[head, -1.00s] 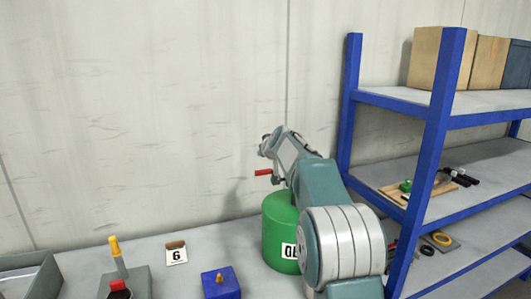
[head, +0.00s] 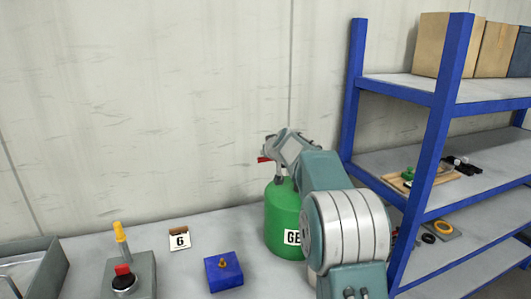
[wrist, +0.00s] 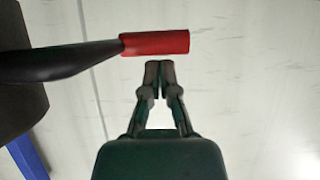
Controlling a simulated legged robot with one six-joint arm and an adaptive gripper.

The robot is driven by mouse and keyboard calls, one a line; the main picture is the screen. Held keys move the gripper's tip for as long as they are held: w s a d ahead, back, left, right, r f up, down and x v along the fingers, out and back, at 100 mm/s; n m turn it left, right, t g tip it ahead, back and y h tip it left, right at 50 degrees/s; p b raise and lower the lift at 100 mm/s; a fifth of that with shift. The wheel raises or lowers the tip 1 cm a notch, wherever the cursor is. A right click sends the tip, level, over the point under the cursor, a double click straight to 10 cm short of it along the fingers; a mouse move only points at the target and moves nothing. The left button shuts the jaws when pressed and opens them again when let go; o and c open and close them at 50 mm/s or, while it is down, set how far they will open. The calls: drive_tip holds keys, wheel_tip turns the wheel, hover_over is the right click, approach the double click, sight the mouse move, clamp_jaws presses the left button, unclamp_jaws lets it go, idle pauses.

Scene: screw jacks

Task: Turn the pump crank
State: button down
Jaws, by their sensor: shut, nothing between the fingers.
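The pump is a green cylinder (head: 284,212) on the bench, with a label on its front partly covered by my arm. Its crank has a red handle (head: 264,159) at the upper left of the pump. In the wrist view the red handle (wrist: 155,43) lies sideways on a dark crank arm (wrist: 60,62) that enters from the left. My gripper (wrist: 160,66) has its fingertips together and empty, just below the red handle in that picture, with a small visible gap. In the head view my gripper (head: 272,146) is beside the handle; contact cannot be told there.
A blue shelf rack (head: 437,120) stands close on the right. The wall is behind.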

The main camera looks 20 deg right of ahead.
sight(266, 159)
drive_tip(key=shift+w+f+g, duration=0.2)
drive_tip(key=shift+f+g, duration=0.3)
drive_tip(key=shift+g, duration=0.3)
drive_tip(key=shift+w+f+g, duration=0.15)
drive_tip(key=shift+f+g, duration=0.8)
drive_tip(key=shift+g, duration=0.45)
drive_tip(key=shift+f, duration=1)
drive_tip(key=shift+s+f+g, duration=0.4)
drive_tip(key=shift+f+g, duration=0.1)
drive_tip(key=shift+g, duration=0.4)
drive_tip(key=shift+s+f, duration=0.15)
drive_tip(key=shift+f, duration=0.15)
drive_tip(key=shift+s+f+g, duration=0.25)
drive_tip(key=shift+f+g, duration=0.15)
drive_tip(key=shift+g, duration=0.3)
